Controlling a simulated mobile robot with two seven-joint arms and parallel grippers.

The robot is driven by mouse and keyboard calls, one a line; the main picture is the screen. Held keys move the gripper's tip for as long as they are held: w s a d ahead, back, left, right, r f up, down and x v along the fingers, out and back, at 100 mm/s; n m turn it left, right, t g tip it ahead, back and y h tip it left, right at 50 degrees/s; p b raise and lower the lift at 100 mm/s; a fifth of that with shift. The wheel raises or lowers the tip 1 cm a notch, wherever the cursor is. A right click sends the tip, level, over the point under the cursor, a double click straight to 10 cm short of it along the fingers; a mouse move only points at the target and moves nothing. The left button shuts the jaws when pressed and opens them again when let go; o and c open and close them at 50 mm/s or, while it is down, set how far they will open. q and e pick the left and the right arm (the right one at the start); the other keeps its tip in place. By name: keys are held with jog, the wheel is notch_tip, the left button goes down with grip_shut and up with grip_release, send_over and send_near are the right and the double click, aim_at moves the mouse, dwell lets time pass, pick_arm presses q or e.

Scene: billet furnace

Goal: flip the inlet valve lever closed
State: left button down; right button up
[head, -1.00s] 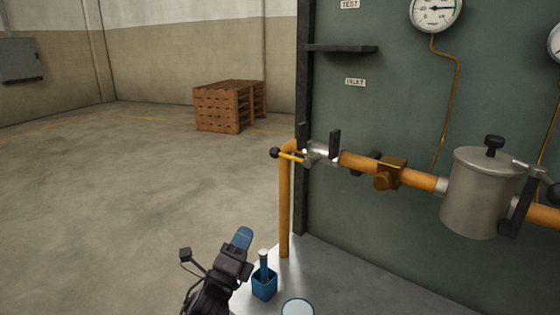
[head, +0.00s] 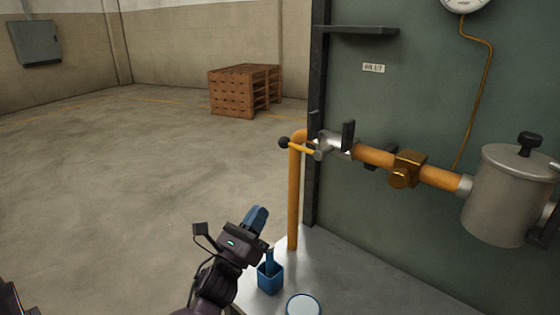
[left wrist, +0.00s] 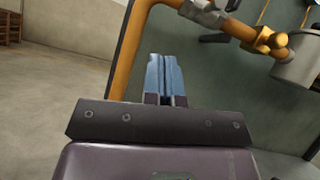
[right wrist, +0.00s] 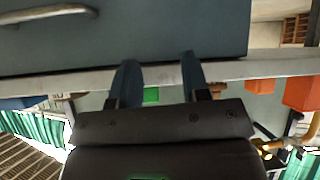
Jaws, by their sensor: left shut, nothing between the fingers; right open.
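The inlet valve lever (head: 302,148) is a short yellow bar with a black ball knob at its left end. It sticks out leftward from the silver valve body (head: 335,144) at the top bend of the orange pipe (head: 294,195). My left gripper (head: 257,216) has blue fingers, is shut and empty, and is below and left of the lever, apart from it. In the left wrist view its fingers (left wrist: 165,76) point up beside the pipe; the lever itself does not show clearly there. My right gripper (right wrist: 158,80) is open and empty, seen only in the right wrist view.
A blue cup (head: 270,279) and a round white-topped item (head: 303,305) stand on the pale surface below the pipe. A brass fitting (head: 405,168) and a grey canister (head: 510,195) are to the right. The floor at left is open, with a wooden pallet stack (head: 243,90) behind.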

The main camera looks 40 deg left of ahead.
aim_at(299, 148)
pick_arm(q)
jog(key=s+r+p+x, duration=0.1)
jog(key=r+p+x, duration=0.1)
jog(key=x, duration=1.1)
jog(key=shift+s+a, duration=0.3)
jog(key=shift+r, duration=0.1)
jog(key=shift+r, duration=0.1)
